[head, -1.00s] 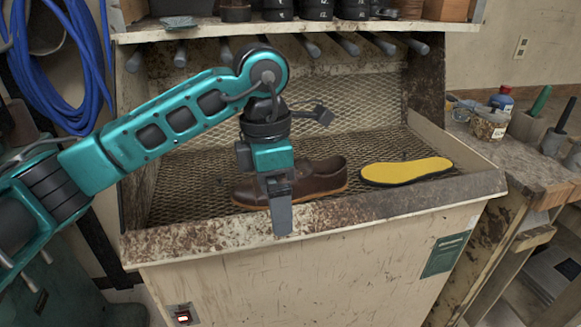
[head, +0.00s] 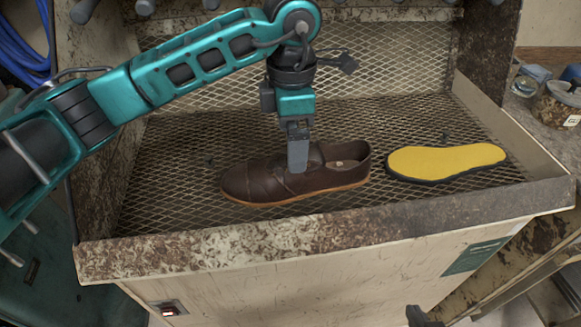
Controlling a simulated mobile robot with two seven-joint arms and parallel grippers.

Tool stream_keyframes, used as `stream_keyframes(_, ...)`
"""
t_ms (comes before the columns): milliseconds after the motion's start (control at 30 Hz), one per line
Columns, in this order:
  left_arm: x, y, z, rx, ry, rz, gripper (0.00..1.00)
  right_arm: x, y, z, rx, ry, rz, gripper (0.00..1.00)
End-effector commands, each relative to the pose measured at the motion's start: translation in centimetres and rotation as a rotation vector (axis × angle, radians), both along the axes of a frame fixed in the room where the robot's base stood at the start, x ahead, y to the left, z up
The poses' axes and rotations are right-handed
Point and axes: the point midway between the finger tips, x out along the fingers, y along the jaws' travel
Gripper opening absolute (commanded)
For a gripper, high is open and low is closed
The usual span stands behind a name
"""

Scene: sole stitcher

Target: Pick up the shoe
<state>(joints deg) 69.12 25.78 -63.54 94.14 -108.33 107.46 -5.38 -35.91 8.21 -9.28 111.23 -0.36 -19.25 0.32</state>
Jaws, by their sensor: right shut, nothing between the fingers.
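A brown leather shoe (head: 250,182) with a tan sole lies upright on the mesh floor of the bench, its toe to the left. My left gripper (head: 298,168) points down over the middle of the shoe. Its grey near finger overlaps the shoe's upper. The other finger is hidden, so I cannot tell whether the jaws are open or hold the shoe. Only a small dark part of my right gripper (head: 422,317) shows at the bottom edge, in front of the bench; it is shut and empty.
A yellow insole (head: 445,161) with a dark edge lies on the mesh to the right of the shoe. A worn raised front lip (head: 230,251) borders the mesh bench. A jar (head: 559,104) stands on the side table at the right. Mesh left of the shoe is free.

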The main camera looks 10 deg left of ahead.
Motion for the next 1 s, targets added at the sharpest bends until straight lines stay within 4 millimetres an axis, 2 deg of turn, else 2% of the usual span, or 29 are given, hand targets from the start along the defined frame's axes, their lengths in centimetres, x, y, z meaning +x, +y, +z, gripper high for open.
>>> stream_keyframes(100,0.0,0.0,-1.7,0.0,0.002,0.0,1.0,-0.1,0.0,0.0,0.0,0.002,0.001,0.0)
stream_keyframes(333,-0.2,0.1,-3.5,0.0,0.002,0.0,1.0,-0.1,0.0,0.2,0.0,0.002,0.001,0.0)
stream_keyframes(600,-0.4,0.2,-7.2,0.0,0.001,0.0,1.0,-0.1,0.0,0.6,0.0,0.002,0.001,0.0)
stream_keyframes(900,-0.4,0.2,-7.7,0.0,0.0,-0.001,1.0,0.0,0.0,0.6,0.0,0.001,0.001,0.0)
stream_keyframes(1000,-0.4,0.2,-7.6,0.0,0.0,-0.001,0.9,0.0,0.0,0.6,0.001,0.0,0.001,0.0)
